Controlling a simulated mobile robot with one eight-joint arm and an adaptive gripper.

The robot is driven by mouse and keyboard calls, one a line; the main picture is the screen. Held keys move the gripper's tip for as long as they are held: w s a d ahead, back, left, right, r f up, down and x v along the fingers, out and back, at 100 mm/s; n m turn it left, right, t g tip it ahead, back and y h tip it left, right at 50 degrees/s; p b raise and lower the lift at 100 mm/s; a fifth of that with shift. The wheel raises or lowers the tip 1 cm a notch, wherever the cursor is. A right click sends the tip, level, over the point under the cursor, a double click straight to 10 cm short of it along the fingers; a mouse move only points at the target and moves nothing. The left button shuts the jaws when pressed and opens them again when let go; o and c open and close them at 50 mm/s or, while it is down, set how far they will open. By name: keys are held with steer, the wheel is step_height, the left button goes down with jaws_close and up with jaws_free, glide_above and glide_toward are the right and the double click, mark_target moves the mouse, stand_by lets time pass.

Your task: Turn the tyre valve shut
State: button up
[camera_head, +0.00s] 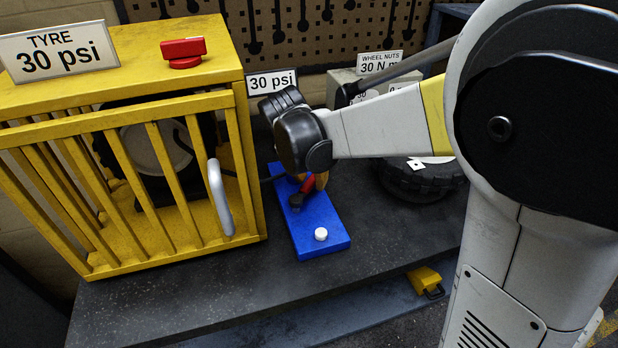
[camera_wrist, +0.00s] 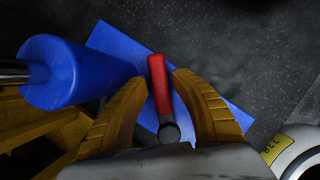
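The tyre valve appears to be the red lever (camera_head: 308,184) on a dark round pivot, set on a blue base plate (camera_head: 328,240) on the bench. In the wrist view the red lever (camera_wrist: 158,82) points up the picture from its dark pivot (camera_wrist: 169,132). My gripper (camera_wrist: 160,76) has its two orange fingers on either side of the lever, with a small gap showing on each side. In the head view my gripper (camera_head: 318,182) is mostly hidden behind my wrist, low over the far part of the plate.
A yellow barred cage (camera_head: 150,115) with a grey handle (camera_head: 220,195) stands close to the left. A red knob (camera_head: 184,52) sits on its top. A white button (camera_head: 320,234) is on the plate's near end. A blue cylinder (camera_wrist: 48,72) stands left of my fingers.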

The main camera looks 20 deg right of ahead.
jaws_close()
